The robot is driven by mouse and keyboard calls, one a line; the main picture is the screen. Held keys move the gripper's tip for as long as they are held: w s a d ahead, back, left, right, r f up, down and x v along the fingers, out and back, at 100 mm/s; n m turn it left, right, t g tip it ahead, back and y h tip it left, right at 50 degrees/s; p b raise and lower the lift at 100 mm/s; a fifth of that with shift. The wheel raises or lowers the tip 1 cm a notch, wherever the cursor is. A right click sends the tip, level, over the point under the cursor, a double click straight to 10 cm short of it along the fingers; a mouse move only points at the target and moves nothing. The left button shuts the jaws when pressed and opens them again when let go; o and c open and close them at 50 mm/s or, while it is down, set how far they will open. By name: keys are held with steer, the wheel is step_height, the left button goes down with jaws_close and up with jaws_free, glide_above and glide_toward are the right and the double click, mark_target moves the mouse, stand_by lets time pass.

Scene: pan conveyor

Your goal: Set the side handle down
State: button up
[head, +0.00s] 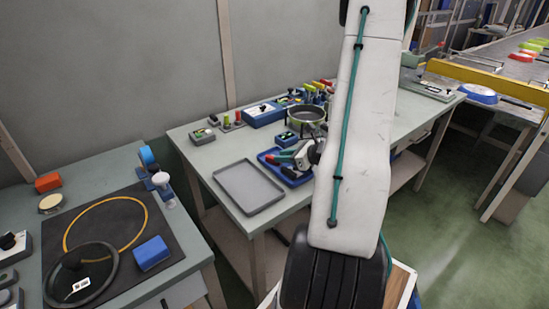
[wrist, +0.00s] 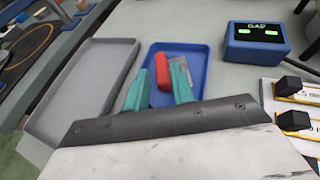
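The red side handle (wrist: 163,72) is between the teal fingertips of my gripper (wrist: 160,84) in the wrist view. The fingers look closed against its sides. It is over the blue tray (wrist: 199,53), and I cannot tell whether it touches the tray floor. A grey metal-looking piece shows beside the right finger. In the head view the blue tray (head: 265,155) lies on the middle bench, with my gripper (head: 281,158) low over it. My arm hides part of the tray's surroundings.
An empty grey tray (head: 248,187) lies left of the blue tray. A pan (head: 306,114) and a small blue box (head: 286,140) stand behind it. The wrist view shows a blue box with a lit green display (wrist: 256,42) and black-knobbed fixtures (wrist: 293,121) to the right.

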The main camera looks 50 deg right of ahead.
steer(key=v, duration=0.7)
steer(key=shift+s, duration=0.1)
steer(key=w+a+r+n+g+y, duration=0.2)
steer(key=a+r+n, duration=0.25)
steer(key=a, duration=0.25)
steer(key=w+a+r+n+g+y, duration=0.1)
steer(key=a+r+n+g+y, duration=0.15)
steer(key=a+n, duration=0.45)
steer(key=w+a+r+n+g+y, duration=0.25)
steer(key=a+r+n, duration=0.2)
steer(key=a, duration=0.35)
steer(key=s+a+r+n+g+h, duration=0.2)
steer(key=s+a+r+n+h, duration=0.2)
steer(key=s+a+n, duration=0.3)
steer(key=s+a+r+n+g+h, duration=0.2)
steer(key=s+a+r+n+h, duration=0.2)
steer(key=s+a+n, duration=0.3)
steer(key=s+n+h, duration=0.1)
steer(key=n, duration=0.3)
steer(key=shift+r+g, duration=0.25)
steer(key=shift+g, duration=0.15)
steer(key=shift+a, duration=0.15)
